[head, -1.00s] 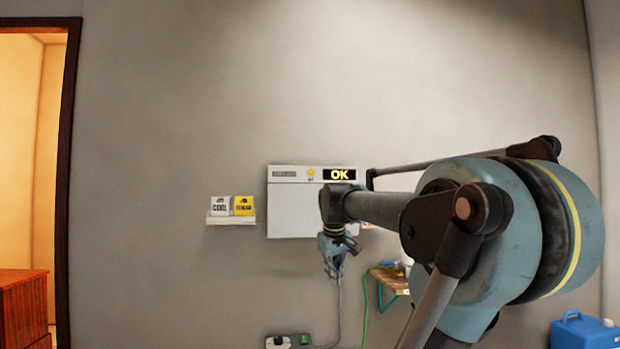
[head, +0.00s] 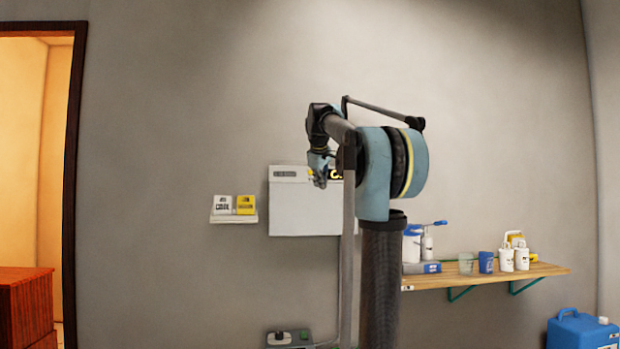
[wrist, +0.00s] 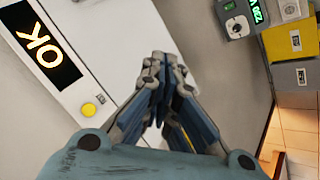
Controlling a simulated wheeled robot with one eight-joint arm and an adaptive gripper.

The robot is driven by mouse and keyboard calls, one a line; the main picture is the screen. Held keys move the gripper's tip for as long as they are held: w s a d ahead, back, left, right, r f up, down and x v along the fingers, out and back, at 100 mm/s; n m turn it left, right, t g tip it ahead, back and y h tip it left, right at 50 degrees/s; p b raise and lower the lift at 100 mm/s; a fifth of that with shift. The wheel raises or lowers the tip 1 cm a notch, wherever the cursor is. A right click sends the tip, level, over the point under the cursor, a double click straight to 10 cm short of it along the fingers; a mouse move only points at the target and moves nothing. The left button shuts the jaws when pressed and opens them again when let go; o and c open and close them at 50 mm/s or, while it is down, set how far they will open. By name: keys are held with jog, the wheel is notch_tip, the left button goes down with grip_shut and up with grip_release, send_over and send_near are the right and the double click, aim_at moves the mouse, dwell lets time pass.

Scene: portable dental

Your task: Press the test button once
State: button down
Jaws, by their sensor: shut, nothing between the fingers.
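A white wall unit (head: 300,212) hangs on the grey wall, and its flat front also shows in the wrist view (wrist: 118,42). In the wrist view, a black display (wrist: 42,45) on its edge strip reads OK in lit letters. A round yellow button (wrist: 88,110) sits on the same strip beside the display. My gripper (wrist: 163,62) is shut and empty, with its fingertips seen over the unit's front, apart from the button in the picture.
A small shelf (head: 234,219) with a white and a yellow box is left of the unit. A wooden shelf (head: 480,277) with bottles and cups is at the right. A socket box (head: 288,339) is below. A blue canister (head: 580,330) stands at lower right.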

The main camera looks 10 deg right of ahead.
aim_at(311, 172)
jog(key=w+r+n, duration=0.1)
jog(key=w+r, duration=0.3)
jog(key=r, duration=0.1)
jog(key=shift+t, duration=0.4)
jog(key=shift+w+a, duration=0.15)
jog(key=w, duration=0.8)
jog(key=shift+w, duration=0.35)
jog(key=shift+f, duration=0.1)
jog(key=shift+w, duration=0.2)
dwell(0.9)
jog(key=shift+w, duration=0.15)
jog(key=shift+w, duration=0.45)
dwell(0.9)
jog(key=shift+s, duration=0.9)
